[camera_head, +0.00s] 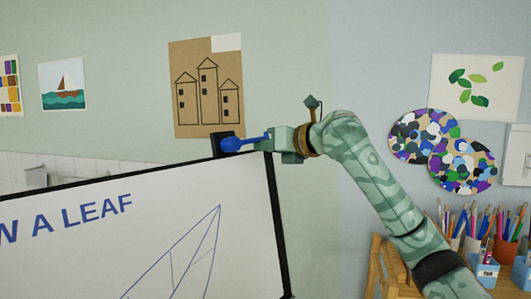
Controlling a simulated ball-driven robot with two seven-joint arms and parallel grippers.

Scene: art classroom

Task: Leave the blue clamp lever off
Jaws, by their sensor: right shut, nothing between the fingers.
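The blue clamp lever (235,144) sits on a black mount at the top edge of the whiteboard. Its round hub is on the left and its thin handle points right and slightly up, close to level. My right gripper (267,144) is shut and empty, with its fingertips at the handle's free end. I cannot tell whether they touch it. My right arm comes in from the lower right. My left gripper is out of view.
The whiteboard (180,236), with "A LEAF" and a leaf drawing, fills the lower left. A wooden stand (376,275), pencil cups (484,270) and paint palettes (424,134) are at the right. A cardboard house picture (190,60) hangs behind the lever.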

